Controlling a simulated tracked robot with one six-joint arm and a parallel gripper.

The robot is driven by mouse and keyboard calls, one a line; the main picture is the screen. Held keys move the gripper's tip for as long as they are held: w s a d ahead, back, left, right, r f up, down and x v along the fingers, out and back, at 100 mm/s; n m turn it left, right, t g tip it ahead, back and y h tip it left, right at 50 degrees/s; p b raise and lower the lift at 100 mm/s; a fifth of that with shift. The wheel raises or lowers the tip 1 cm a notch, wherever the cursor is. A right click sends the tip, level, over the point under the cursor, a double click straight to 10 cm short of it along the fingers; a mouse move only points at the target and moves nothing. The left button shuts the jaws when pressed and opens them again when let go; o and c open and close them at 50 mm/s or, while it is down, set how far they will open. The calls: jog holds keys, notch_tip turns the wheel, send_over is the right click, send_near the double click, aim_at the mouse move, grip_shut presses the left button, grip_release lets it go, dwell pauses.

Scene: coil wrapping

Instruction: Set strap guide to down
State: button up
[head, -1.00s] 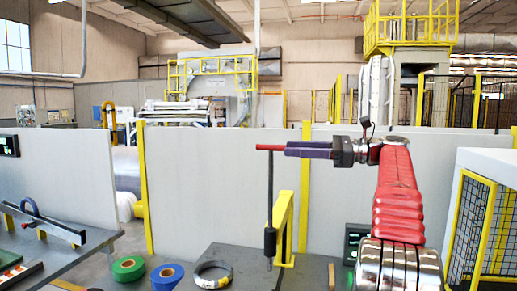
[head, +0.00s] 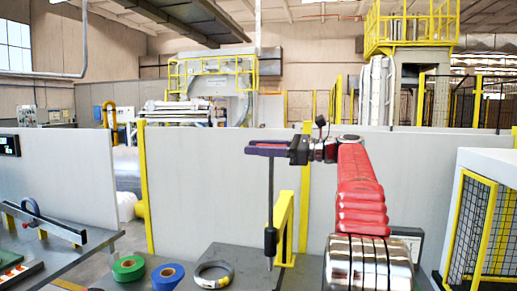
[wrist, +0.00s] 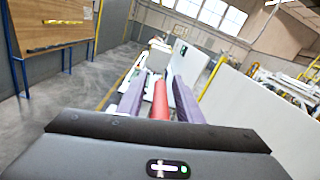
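The strap guide appears as a thin dark upright rod (head: 270,195) with a dark sleeve near its foot, above the grey bench top. Its red crossbar at the top is hidden behind my gripper in the head view. In the wrist view the red bar (wrist: 160,101) lies between the two purple fingers. My gripper (head: 266,149) is level at the top of the rod. In the wrist view my gripper (wrist: 158,95) has a finger on each side of the bar, with narrow gaps, so it looks open around it.
A yellow post (head: 284,225) stands just right of the rod. A white partition (head: 220,185) stands behind. A yellow-framed mesh cage (head: 475,225) is at right.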

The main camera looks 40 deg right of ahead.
jog(key=shift+c, duration=0.4)
grip_shut()
